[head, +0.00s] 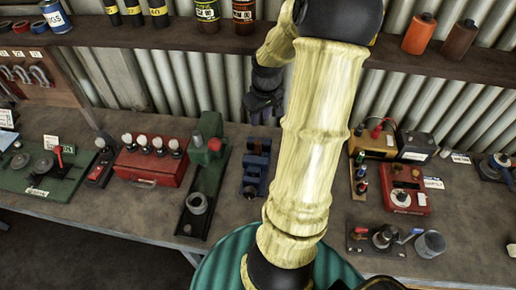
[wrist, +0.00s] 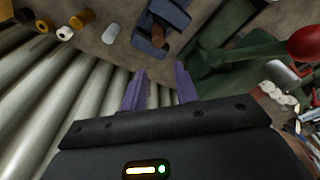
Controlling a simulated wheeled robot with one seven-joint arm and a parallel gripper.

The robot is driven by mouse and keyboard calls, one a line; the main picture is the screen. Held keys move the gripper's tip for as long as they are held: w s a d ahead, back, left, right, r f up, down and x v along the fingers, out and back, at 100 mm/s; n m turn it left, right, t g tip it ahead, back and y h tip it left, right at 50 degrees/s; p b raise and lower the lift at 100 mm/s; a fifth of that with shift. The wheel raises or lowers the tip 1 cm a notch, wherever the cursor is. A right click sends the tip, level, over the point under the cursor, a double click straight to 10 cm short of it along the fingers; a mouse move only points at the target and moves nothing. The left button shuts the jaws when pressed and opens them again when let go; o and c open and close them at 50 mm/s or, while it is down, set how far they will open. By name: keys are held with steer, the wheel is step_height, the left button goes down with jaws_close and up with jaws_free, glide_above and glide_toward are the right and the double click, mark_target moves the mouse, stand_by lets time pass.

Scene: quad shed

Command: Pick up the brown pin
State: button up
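A short brown pin (wrist: 158,36) shows in the wrist view, at the blue vise (wrist: 163,20); I cannot tell whether it is clamped in the jaws. In the head view the blue vise (head: 255,172) stands on the bench in the middle, and the pin is not clear there. My gripper (head: 260,115) is behind the vise, near the corrugated wall. In the wrist view my gripper (wrist: 162,80) has two purple fingers apart with nothing between them. The pin lies beyond the fingertips, apart from them.
A green press (head: 206,165) stands close to the left of the vise, with a red box (head: 152,160) further left. A red device (head: 403,197) and a yellow battery (head: 378,145) are on the right. A shelf (head: 150,36) with bottles runs above. My arm hides part of the bench.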

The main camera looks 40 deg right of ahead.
glide_toward(258, 142)
steer(key=f, duration=0.2)
steer(key=w+f+p, duration=0.1)
steer(key=f, duration=0.2)
steer(key=shift+w, duration=0.25)
steer(key=shift+f, duration=0.65)
step_height(258, 142, down, 4)
steer(key=shift+w+d+p, duration=0.15)
steer(key=shift+p, duration=0.55)
jaws_close()
